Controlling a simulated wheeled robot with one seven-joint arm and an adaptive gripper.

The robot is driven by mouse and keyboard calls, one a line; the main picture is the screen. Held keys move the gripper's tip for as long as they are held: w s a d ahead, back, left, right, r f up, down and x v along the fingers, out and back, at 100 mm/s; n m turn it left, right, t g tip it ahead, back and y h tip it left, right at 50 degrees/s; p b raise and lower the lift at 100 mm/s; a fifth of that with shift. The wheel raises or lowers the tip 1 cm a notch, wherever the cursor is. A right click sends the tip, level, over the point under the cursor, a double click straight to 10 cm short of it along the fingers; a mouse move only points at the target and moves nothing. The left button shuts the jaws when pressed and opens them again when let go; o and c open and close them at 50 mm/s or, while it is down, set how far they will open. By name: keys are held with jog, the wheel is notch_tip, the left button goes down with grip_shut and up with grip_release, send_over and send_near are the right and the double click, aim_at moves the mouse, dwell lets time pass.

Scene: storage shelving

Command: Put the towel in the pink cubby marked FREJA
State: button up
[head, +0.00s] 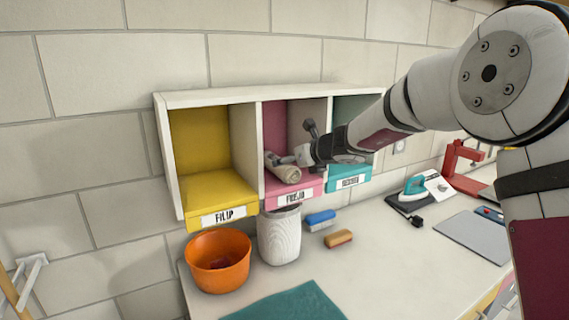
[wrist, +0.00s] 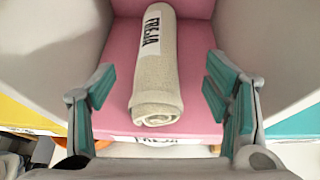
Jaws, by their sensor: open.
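The towel (wrist: 158,72) is a rolled beige cloth with a white tag reading FREJA. It lies on the floor of the pink cubby (wrist: 205,120), its rolled end toward the front edge. In the head view the towel (head: 287,172) shows inside the pink cubby (head: 294,190), above the FREJA label (head: 295,197). My gripper (wrist: 160,100) is open, with its teal-padded fingers on either side of the towel's near end and apart from it. In the head view my gripper (head: 300,150) is at the front of the cubby, partly hiding its inside.
A yellow cubby (head: 215,185) marked FILIP is at left, and a teal cubby (head: 348,182) at right. Below stand an orange bowl (head: 218,262), a white ribbed container (head: 280,238) and two brushes (head: 338,238). An iron (head: 415,186) sits further right.

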jog(key=s+d+r+n+g, duration=0.1)
jog(key=s+d+r+n, duration=0.3)
jog(key=s, duration=0.5)
jog(key=s+d+r+n+g+h, duration=0.1)
jog(key=s+n, duration=0.6)
jog(key=s, duration=0.1)
jog(key=s+d+r+n+g, duration=0.1)
jog(key=s+d+r+n, duration=0.3)
jog(key=s, duration=0.5)
jog(key=s+d+f+n+g+h, duration=0.1)
jog(key=s+d+f+n+h, duration=0.2)
jog(key=s+d+n, duration=0.4)
jog(key=s+d+f+n+h, duration=0.3)
jog(key=s+d+f+n, duration=0.2)
jog(key=s, duration=1)
jog(key=d+n, duration=0.1)
jog(key=d, duration=0.2)
jog(key=shift+n+g+h, duration=0.3)
jog(key=shift+n+g, duration=0.1)
jog(key=shift+w+a, duration=0.1)
